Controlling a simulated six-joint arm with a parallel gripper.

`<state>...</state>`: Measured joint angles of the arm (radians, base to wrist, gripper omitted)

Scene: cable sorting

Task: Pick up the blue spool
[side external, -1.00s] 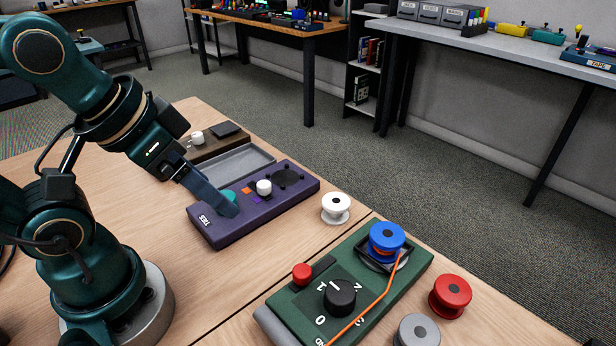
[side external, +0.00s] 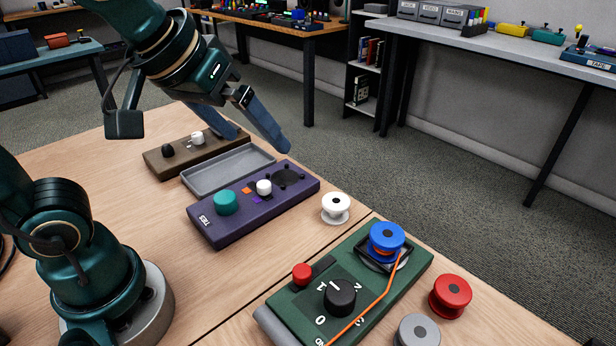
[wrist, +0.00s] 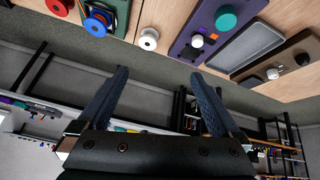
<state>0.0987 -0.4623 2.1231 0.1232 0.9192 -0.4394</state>
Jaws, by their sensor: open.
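The blue spool (side external: 387,237) sits upright in a dark square holder on the green board (side external: 290,297), with orange cable wound on it and running toward the board's front. It also shows in the wrist view (wrist: 96,25), near the top edge. My gripper (side external: 262,143) is open and empty, raised above the far end of the purple board (side external: 225,236), well to the left of the blue spool. In the wrist view its two fingers (wrist: 160,85) are spread with nothing between them.
A white spool (side external: 336,207) stands between the purple and green boards. A red spool (side external: 451,294) and a grey spool (side external: 417,331) stand right of the green board. A grey tray (side external: 225,172) and a brown board (side external: 163,160) lie behind the purple board.

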